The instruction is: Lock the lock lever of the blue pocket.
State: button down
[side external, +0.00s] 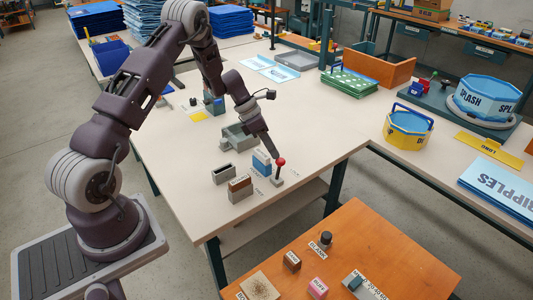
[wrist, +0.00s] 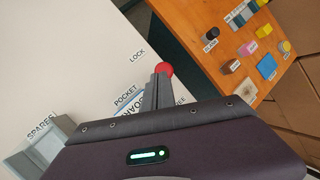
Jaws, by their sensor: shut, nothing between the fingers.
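The lock lever has a red ball knob (side external: 281,161) on a dark stem, rising from a small grey base (side external: 277,182) near the table's front right edge. The blue pocket appears to be the blue-topped block (side external: 261,163) just left of the lever. My gripper (side external: 275,156) is shut and empty, pointing down with its tips right beside the red knob. In the wrist view the knob (wrist: 165,69) shows just beyond my fingertips (wrist: 160,82). I cannot tell whether they touch. My gripper body hides most of the pocket and the lever's base there.
An empty grey holder (side external: 222,174) and a grey holder with a brown block (side external: 240,188) stand left of the pocket. A larger grey fixture (side external: 238,137) is behind. An orange table (side external: 400,255) with small coloured blocks stands in front, across a gap.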

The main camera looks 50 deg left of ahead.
jog(key=shift+w, duration=0.4)
jog(key=shift+r, duration=0.8)
jog(key=shift+r, duration=0.1)
jog(key=w+v, duration=0.1)
jog(key=v, duration=0.8)
jog(key=shift+w+r, duration=0.2)
jog(key=shift+r, duration=0.35)
jog(key=shift+a, duration=0.15)
